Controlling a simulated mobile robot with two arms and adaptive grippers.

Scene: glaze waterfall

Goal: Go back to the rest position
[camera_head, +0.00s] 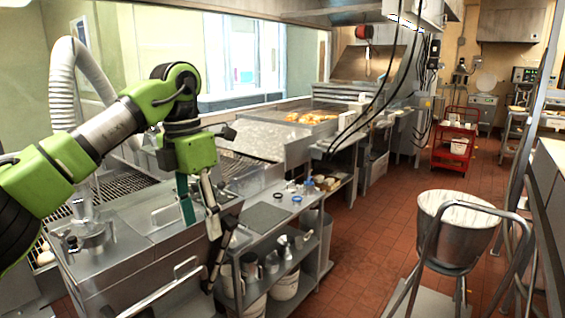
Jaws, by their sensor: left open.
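My left arm comes in from the left, with green and grey links. Its gripper (204,232) hangs pointing down in front of the metal counter and the low shelf unit. Its dark fingers are apart and nothing is seen between them. One finger reaches down in front of the shelf unit's left side. My right arm and gripper are not in view.
A steel machine (125,262) with a ribbed white hose (62,85) stands at the left. A shelf unit (265,216) with pots and small items is beside the gripper. A large metal bowl on a stand (455,240) is at right. A red cart (455,145) stands farther back. The tiled floor (365,225) between is clear.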

